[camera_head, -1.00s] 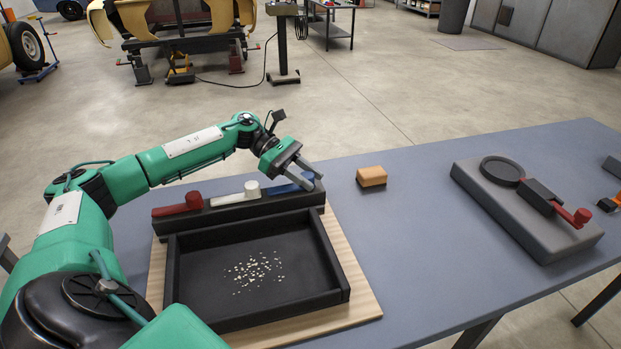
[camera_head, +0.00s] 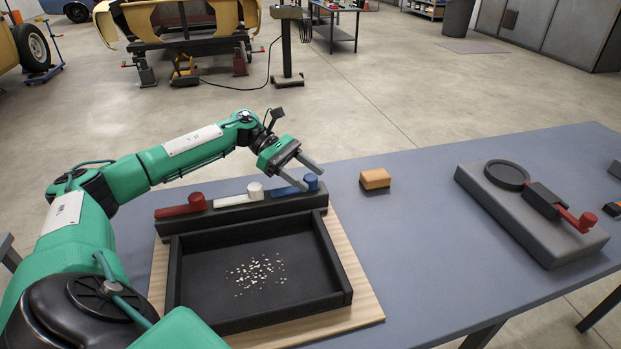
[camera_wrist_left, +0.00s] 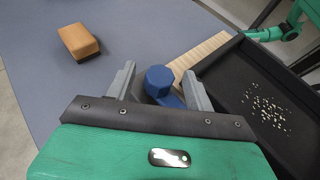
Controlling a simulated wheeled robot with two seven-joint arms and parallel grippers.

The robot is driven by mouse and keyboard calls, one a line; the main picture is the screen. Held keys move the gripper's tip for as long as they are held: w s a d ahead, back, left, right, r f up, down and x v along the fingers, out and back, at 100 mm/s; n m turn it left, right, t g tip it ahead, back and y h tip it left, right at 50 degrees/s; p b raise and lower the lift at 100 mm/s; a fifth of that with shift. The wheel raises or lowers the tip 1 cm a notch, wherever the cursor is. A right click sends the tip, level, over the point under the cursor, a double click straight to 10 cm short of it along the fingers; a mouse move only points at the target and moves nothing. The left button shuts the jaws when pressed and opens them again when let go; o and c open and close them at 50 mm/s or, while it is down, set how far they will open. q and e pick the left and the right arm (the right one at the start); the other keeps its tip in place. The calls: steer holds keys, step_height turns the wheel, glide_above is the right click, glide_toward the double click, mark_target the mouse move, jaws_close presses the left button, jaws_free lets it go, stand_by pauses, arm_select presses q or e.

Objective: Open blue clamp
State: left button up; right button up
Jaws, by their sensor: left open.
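The blue clamp (camera_head: 311,183) is a lever with a round knob at the right end of a dark rail (camera_head: 240,213) behind a black tray (camera_head: 182,287). Its lever lies along the rail, level with the red and white ones. My left gripper (camera_head: 311,179) is open at the blue knob, with one finger partly covering the lever. In the left wrist view the blue knob (camera_wrist_left: 158,78) shows between the two open fingers (camera_wrist_left: 158,86), with gaps on both sides. I cannot tell whether either finger touches it. My right gripper is not in view.
A red clamp (camera_head: 182,207) and a white clamp (camera_head: 240,197) share the rail. The tray holds small pale bits and sits on a wooden board (camera_head: 357,300). An orange block (camera_head: 375,179) lies right of the rail. A grey fixture (camera_head: 520,205) stands further right. The table between is clear.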

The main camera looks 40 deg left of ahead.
arm_select(q)
steer(key=b+v, duration=0.1)
steer(key=v, duration=1.1)
steer(key=shift+b, duration=0.3)
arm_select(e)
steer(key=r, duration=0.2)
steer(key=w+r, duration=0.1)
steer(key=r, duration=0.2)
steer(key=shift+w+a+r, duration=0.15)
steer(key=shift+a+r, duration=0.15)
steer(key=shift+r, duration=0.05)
arm_select(q)
steer(key=shift+a, duration=0.1)
